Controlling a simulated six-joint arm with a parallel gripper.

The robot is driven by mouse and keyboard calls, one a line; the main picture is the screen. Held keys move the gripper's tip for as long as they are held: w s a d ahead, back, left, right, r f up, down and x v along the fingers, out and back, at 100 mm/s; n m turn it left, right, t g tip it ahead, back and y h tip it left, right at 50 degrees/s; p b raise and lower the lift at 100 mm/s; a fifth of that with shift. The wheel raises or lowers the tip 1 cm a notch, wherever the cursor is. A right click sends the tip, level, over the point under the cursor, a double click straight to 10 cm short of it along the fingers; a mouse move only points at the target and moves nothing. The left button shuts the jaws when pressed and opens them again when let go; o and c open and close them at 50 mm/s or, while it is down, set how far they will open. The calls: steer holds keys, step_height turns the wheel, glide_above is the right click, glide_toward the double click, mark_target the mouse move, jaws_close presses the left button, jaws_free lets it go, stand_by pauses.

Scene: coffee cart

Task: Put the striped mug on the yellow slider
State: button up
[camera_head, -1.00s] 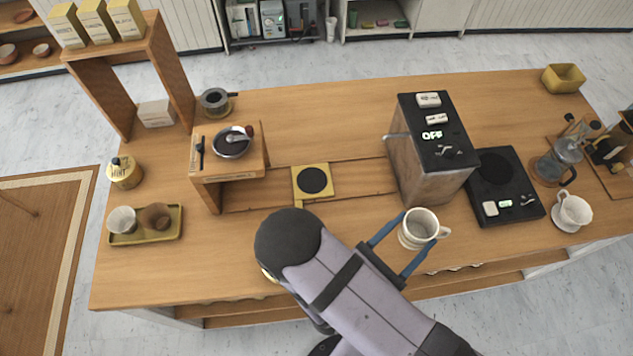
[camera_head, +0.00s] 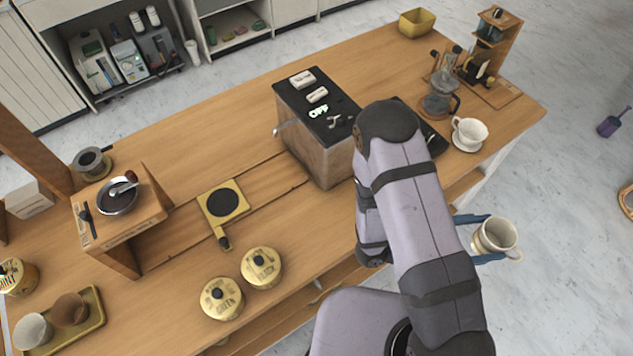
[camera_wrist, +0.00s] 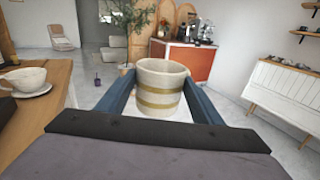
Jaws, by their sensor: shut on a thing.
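The striped mug (camera_head: 495,237) is cream with tan bands, which show clearly in the wrist view (camera_wrist: 160,88). My gripper (camera_head: 478,238) is shut on it, with a blue finger on either side of the mug. The mug is held upright or nearly so, beyond the counter's front edge, with the floor below it in the head view. The yellow slider (camera_head: 212,193) is a square yellow plate with a black round pad and a small handle. It sits on a wooden track in the counter, left of the black-topped machine, and nothing stands on it.
The black-topped machine (camera_head: 320,150) stands between the slider and my arm. Two yellow tins (camera_head: 222,299) stand in front of the slider. A white cup on a saucer (camera_head: 468,146) is near the counter's right end. A wooden stand (camera_head: 150,208) is left of the slider.

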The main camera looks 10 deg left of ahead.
steer(key=s+d+f+m+g+y, duration=0.1)
steer(key=s+d+m+g+y, duration=0.15)
steer(key=s+m+g, duration=1)
steer(key=s+a+f+m+g+y, duration=0.25)
steer(key=s+g+y, duration=0.25)
steer(key=s+g, duration=0.25)
step_height(320, 180, up, 9)
steer(key=m+t+y+b, duration=0.8)
steer(key=m+t+y, duration=0.5)
steer(key=m+y, duration=1.25)
glide_above(233, 203)
steer(key=n+y, duration=0.2)
steer(key=n, duration=0.1)
steer(key=shift+m, duration=0.25)
steer(key=shift+f+p, duration=1.2)
steer(key=shift+f, duration=4)
